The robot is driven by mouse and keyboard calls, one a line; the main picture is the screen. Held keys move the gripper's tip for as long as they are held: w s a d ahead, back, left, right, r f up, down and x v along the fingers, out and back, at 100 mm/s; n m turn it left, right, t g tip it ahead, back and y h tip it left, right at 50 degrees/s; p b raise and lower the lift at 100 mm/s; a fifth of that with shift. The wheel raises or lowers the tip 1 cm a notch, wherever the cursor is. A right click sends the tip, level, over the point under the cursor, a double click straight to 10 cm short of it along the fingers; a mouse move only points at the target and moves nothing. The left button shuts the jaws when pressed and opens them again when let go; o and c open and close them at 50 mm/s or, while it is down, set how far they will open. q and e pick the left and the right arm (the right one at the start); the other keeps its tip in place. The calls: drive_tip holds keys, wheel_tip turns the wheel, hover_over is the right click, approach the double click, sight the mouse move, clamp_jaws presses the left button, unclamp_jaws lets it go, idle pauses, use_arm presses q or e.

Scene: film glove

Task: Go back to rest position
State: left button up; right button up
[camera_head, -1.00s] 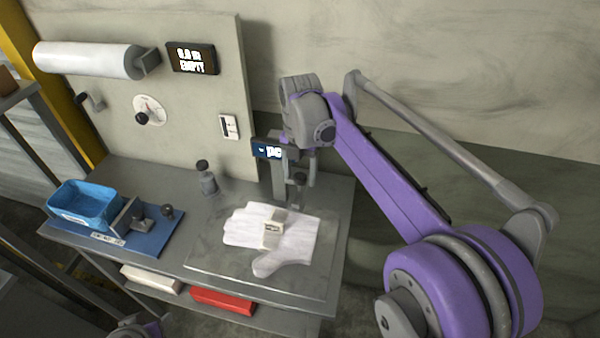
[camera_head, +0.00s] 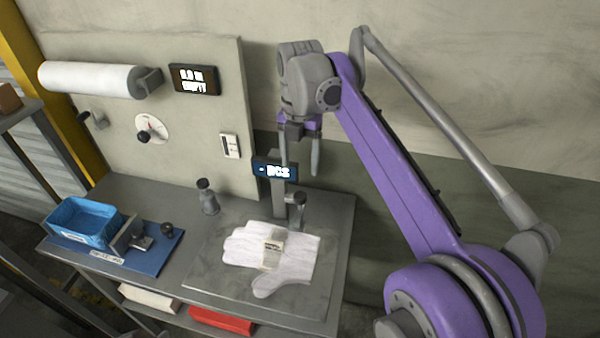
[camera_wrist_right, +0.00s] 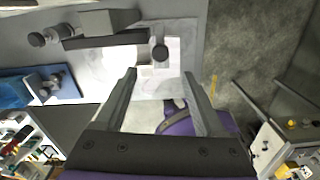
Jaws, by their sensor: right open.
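A white glove (camera_head: 290,262) lies flat on the grey mat at the right of the workbench, with a small pale block-like item (camera_head: 273,250) on it. My right gripper (camera_head: 300,170) is open and empty, pointing down above the bench's back right, clear of the glove. In the right wrist view its two fingers (camera_wrist_right: 160,75) stand apart with nothing held between them. A small post with a dark round knob (camera_head: 297,205) and a lit blue display (camera_head: 274,170) stands just below and beside the gripper. My left gripper is not in view.
The workbench (camera_head: 335,225) has a blue bin (camera_head: 85,222) on a blue mat at left and a dark-capped bottle (camera_head: 207,197) at the back. The back panel carries a white roll (camera_head: 90,79), a dial (camera_head: 151,128) and a display (camera_head: 194,79). A red box (camera_head: 222,320) lies below.

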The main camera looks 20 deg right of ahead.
drive_tip(key=shift+r, duration=0.25)
drive_tip(key=shift+s, duration=0.1)
drive_tip(key=s+a+f+m+t, duration=0.2)
drive_tip(key=s+f+m+t, duration=0.1)
drive_tip(key=s+f+m, duration=0.6)
drive_tip(key=s+a+f+m+t, duration=0.2)
drive_tip(key=s+f+m, duration=0.6)
drive_tip(key=m, duration=0.9)
wheel_tip(320, 180, down, 2)
drive_tip(key=shift+s+a+f+m+t, duration=0.2)
drive_tip(key=shift+s+a+m+t, duration=0.15)
drive_tip(key=shift+t, duration=0.35)
